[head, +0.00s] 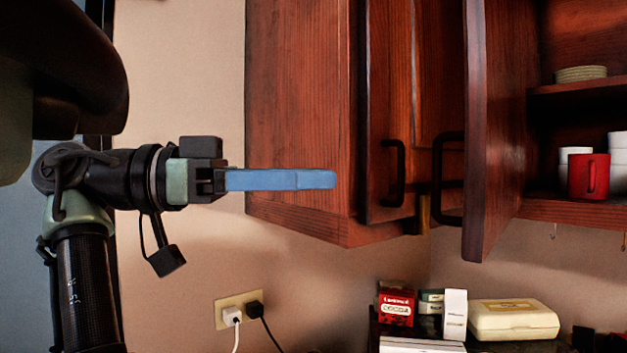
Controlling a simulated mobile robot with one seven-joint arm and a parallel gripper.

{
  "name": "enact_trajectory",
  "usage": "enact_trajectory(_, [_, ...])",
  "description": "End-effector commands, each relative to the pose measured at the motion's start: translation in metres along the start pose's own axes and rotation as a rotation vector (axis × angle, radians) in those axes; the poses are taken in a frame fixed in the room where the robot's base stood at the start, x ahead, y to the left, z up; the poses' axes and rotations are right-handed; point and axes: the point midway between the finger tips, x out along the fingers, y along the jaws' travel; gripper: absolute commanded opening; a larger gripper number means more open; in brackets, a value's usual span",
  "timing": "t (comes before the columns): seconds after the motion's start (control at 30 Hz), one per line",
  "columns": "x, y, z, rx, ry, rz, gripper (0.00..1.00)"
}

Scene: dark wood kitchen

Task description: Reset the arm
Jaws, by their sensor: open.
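My gripper (318,180) is at the left middle of the head view, with its blue fingers stretched out level to the right. The fingers overlap each other from this side, so the gap between them is hidden. Nothing shows in the fingers. They appear in front of the side panel of a dark red wood wall cabinet (300,110); how far apart they are I cannot tell. My arm comes up from the lower left and bends to the right at the wrist.
A cabinet door (487,120) stands open at the right. Behind it are a red mug (589,176), white cups (618,160) and stacked plates (581,74). Below are boxes (397,305), a cream case (513,319) and a wall outlet (239,309) with two plugs.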

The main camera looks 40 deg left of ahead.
Motion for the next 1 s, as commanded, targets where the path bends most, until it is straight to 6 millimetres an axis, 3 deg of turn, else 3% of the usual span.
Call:
enact_trajectory(0.37, [0.001,-0.001,0.001,-0.002,-0.001,-0.002,0.44])
enact_trajectory(0.47, [0.015,-0.008,0.013,-0.032,-0.015,-0.028,0.44])
enact_trajectory(0.57, [0.05,-0.023,0.045,-0.101,-0.053,-0.097,0.44])
enact_trajectory(0.77, [0.15,-0.039,0.142,-0.232,-0.165,-0.336,0.44])
enact_trajectory(0.9, [0.206,-0.02,0.197,-0.237,-0.209,-0.494,0.44])
enact_trajectory(1.0, [0.234,0.006,0.222,-0.206,-0.211,-0.582,0.44])
